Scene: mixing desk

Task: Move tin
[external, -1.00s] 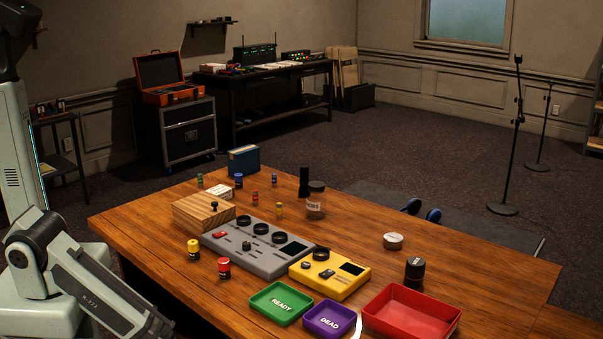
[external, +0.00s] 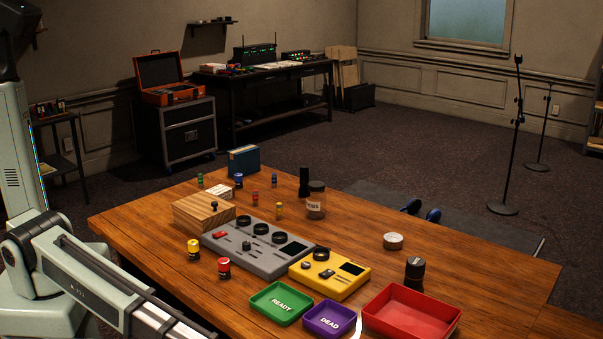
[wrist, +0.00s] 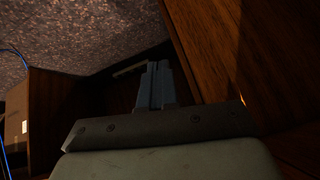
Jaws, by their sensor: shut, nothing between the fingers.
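A small round, pale, flat tin (external: 393,241) with a label on its side sits upright on the right part of the wooden table (external: 460,262), apart from other things. My gripper (wrist: 155,72) shows in the wrist view with its fingers together and nothing between them. The wrist view shows dark wood and carpet beyond the fingers, with no tin in sight. In the external view my arm reaches in at the lower left, and the gripper itself is out of frame. It is far from the tin.
A dark jar (external: 414,272) and a red tray (external: 412,312) stand in front of the tin. A yellow device (external: 330,274), a grey mixer (external: 255,247), a green tray (external: 281,303) and a purple tray (external: 333,318) fill the middle front. The table around the tin is clear.

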